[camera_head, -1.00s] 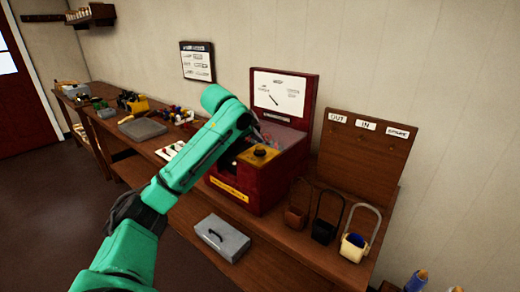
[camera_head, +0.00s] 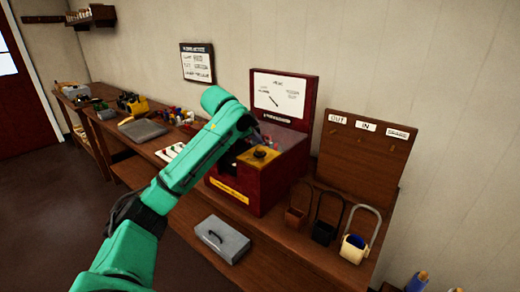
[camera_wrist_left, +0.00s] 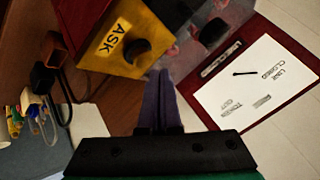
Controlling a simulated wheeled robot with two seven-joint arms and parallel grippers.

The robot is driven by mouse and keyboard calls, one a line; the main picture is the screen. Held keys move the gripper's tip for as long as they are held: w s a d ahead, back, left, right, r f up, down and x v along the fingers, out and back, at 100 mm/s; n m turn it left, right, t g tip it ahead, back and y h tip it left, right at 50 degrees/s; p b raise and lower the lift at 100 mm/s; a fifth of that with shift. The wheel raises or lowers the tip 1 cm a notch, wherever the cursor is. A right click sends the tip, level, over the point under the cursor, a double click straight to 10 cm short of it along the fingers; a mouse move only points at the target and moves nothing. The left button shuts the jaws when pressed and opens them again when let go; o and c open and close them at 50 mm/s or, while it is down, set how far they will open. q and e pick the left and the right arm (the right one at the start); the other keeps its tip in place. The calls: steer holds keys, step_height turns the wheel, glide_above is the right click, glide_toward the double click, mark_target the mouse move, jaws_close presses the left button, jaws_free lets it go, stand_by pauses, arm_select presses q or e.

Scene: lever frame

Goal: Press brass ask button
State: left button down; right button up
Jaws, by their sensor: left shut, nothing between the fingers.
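The red machine box (camera_head: 255,185) stands on the wooden bench with a yellow brass plate on top. The round ask button (camera_head: 260,153) sits on that plate and looks dark. In the left wrist view the button (camera_wrist_left: 137,50) is beside the black-on-yellow ASK label (camera_wrist_left: 114,38). My left gripper (camera_wrist_left: 159,74) is shut and empty, its fingertips close beside the button, to its lower right in that view. I cannot tell whether they touch the plate. In the head view my left forearm hides most of the gripper. My right gripper is not in view.
The box's upright red lid (camera_head: 281,97) carries a white card. To the right, several tag holders with loops, including a cream one (camera_head: 354,248), stand before a wooden OUT/IN board (camera_head: 362,160). A grey metal box (camera_head: 222,239) lies on the lower shelf.

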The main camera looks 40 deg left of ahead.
mark_target(257, 150)
arm_select(q)
steer(key=shift+f, duration=0.1)
stand_by(0.6)
steer(key=shift+f, duration=0.3)
steer(key=shift+f+b, duration=0.4)
steer(key=shift+f, duration=0.15)
stand_by(0.5)
steer(key=shift+r, duration=0.1)
steer(key=shift+r+p, duration=0.85)
steer(key=shift+p, duration=0.25)
step_height(257, 150, up, 5)
steer(key=p, duration=0.5)
steer(key=shift+r, duration=0.15)
